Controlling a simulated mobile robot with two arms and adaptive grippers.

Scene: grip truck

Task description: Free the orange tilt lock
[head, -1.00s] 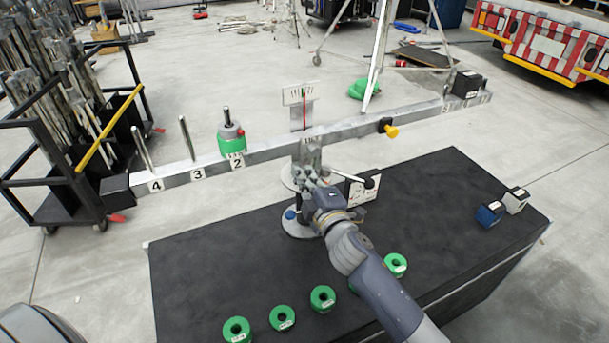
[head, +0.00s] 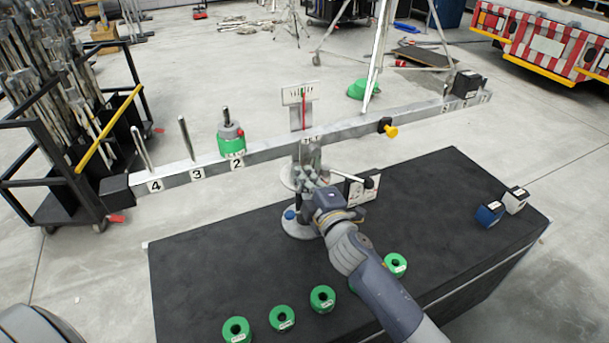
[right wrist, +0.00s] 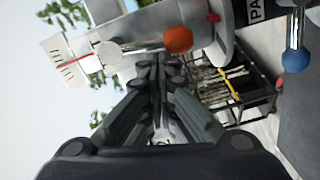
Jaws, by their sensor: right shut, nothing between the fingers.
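The orange tilt lock (right wrist: 178,39) is a round orange knob in the right wrist view, just beyond and to the right of my fingertips. I cannot tell whether they touch it. My right gripper (right wrist: 150,66) is shut and empty. In the head view my right gripper (head: 310,184) is at the post under the middle of the beam and hides the lock there. The long grey balance beam (head: 270,151) slopes up to the right. A white scale plate with a red pointer (head: 304,104) stands above its middle. My left gripper is not in view.
A green weight (head: 231,146) sits on the beam at mark 2. A yellow knob (head: 391,131) is on its right half. Several green weights (head: 282,318) lie on the black table (head: 220,270); blue (head: 489,214) and white (head: 515,199) blocks are at its right.

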